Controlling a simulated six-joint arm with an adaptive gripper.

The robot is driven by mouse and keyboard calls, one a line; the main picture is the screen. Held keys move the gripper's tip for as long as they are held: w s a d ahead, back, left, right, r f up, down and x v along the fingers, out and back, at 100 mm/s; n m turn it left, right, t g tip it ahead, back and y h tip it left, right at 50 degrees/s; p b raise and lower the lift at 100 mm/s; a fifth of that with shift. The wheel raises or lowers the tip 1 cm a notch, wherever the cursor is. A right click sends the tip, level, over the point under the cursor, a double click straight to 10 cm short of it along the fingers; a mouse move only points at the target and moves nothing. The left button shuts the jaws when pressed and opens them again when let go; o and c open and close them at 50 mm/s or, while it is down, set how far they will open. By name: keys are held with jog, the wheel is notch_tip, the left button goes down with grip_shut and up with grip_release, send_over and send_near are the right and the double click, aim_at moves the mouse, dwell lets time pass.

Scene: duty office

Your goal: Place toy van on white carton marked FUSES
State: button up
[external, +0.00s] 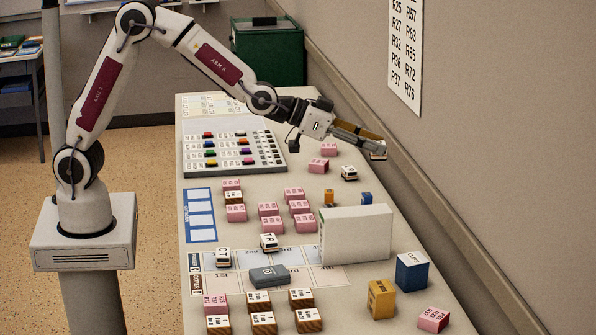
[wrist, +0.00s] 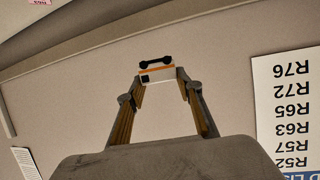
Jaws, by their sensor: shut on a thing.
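The toy van (wrist: 158,74) is white with an orange stripe and dark wheels, held between my fingertips in the wrist view. My gripper (external: 376,146) is shut on it and holds it high near the wall, at the right side of the table. In the external view the van (external: 379,155) shows as a small white shape at the fingertips, partly hidden by them. A large white carton (external: 356,236) stands on the table, nearer the camera than my gripper and lower. No FUSES lettering shows on its visible faces. The carton is not in the wrist view.
A blue CLIPS box (external: 411,273) and an orange box (external: 381,299) stand near the carton. Several pink blocks (external: 268,209) and a small white block (external: 349,173) lie on the table. The wall (external: 440,140) runs close along the right edge.

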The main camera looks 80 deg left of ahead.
jog(key=n+y, duration=0.2)
send_over(350, 211)
notch_tip(350, 211, down, 4)
jog(key=shift+f, duration=0.1)
jog(key=shift+f, duration=0.1)
dwell(0.5)
jog(key=shift+f, duration=3.05)
jog(key=shift+f, duration=1.85)
jog(key=shift+f, duration=0.15)
